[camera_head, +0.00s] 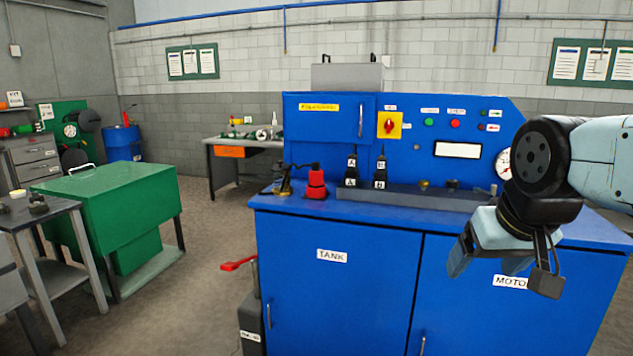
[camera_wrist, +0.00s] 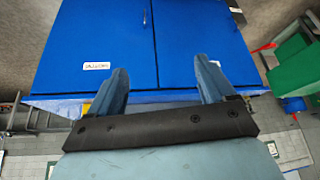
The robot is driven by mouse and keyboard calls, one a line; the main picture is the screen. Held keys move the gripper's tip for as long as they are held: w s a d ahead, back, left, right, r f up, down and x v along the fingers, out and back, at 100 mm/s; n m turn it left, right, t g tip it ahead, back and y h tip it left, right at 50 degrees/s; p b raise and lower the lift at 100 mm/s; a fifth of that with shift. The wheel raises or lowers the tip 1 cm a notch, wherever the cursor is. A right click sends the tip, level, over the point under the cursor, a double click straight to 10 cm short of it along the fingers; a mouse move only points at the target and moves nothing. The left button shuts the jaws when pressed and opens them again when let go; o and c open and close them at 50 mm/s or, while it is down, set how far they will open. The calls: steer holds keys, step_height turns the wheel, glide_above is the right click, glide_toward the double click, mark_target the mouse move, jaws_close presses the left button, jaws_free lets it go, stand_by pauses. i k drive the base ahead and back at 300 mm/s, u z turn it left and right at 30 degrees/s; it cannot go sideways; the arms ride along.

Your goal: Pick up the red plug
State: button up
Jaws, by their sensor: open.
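The red plug (camera_head: 316,185) stands upright on the left part of the blue cabinet's top (camera_head: 285,203), with a dark fitting beside it. A black piece shows at its upper left. I do not see the plug in the wrist view. My gripper (camera_head: 487,266) is on the right in the head view, in front of the cabinet and well to the right of the plug. Its blue fingers are spread apart and empty. In the wrist view the fingers (camera_wrist: 160,70) stand apart against the blue cabinet doors (camera_wrist: 100,40).
Two black plugs marked A and B (camera_head: 351,172) stand behind a grey rail (camera_head: 410,195). A blue panel with a red knob (camera_head: 389,126) rises behind. A red handle (camera_head: 238,264) sticks out left of the cabinet. A green box (camera_head: 110,200) is farther left, with open floor between.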

mark_target(315, 175)
steer(key=u, duration=0.45)
steer(key=k, duration=1.2)
steer(key=u, duration=0.4)
steer(key=i, duration=1.25)
steer(key=z, duration=0.85)
steer(key=i, duration=1.15)
steer(key=z, duration=0.65)
steer(key=k, duration=0.85)
steer(key=z, duration=0.2)
steer(key=i, duration=0.3)
steer(key=u, duration=0.05)
